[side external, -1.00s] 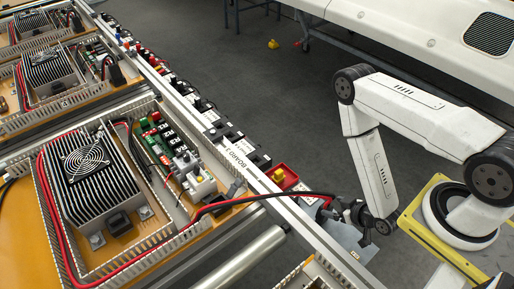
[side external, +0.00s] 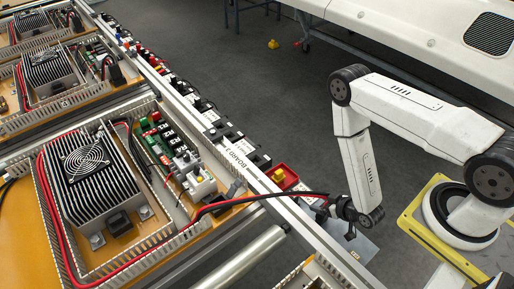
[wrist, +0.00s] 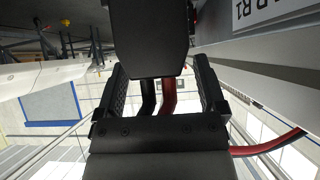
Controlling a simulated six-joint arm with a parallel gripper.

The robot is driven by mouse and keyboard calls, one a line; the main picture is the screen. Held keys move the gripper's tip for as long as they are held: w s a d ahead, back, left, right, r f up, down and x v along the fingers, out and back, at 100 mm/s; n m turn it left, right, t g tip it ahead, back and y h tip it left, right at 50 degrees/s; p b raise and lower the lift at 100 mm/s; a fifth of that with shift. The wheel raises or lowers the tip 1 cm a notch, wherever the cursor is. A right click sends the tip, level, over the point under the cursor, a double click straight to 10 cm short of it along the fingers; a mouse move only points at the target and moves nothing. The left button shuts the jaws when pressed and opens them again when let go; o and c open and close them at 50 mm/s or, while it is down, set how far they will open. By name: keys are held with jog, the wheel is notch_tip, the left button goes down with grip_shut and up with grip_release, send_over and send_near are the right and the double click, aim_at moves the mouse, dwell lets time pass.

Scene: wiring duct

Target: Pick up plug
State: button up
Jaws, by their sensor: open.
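The plug (wrist: 150,38) is a large black block at the top of the wrist view, with a black and a red cable (wrist: 169,95) running from its lower end. My gripper (wrist: 160,72) is open, with one jaw on each side of the plug's cable end. Whether the jaws touch it cannot be told. In the side view my gripper (side external: 343,210) is at the end of the red and black cables (side external: 285,194), by the rail's outer edge. The plug is not distinct there.
A metal rail (side external: 232,166) runs along the panel's edge, with a red block with a yellow top (side external: 283,176) close to my gripper. A heatsink with a fan (side external: 88,170) stands on the orange panel. A grey plate (side external: 350,246) lies below my gripper. Open floor lies behind.

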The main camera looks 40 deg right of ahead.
grip_shut()
jog(key=shift+r, duration=0.2)
dwell(0.3)
notch_tip(320, 180, up, 10)
jog(key=shift+f, duration=0.15)
dwell(0.7)
jog(key=shift+w, duration=0.15)
dwell(0.4)
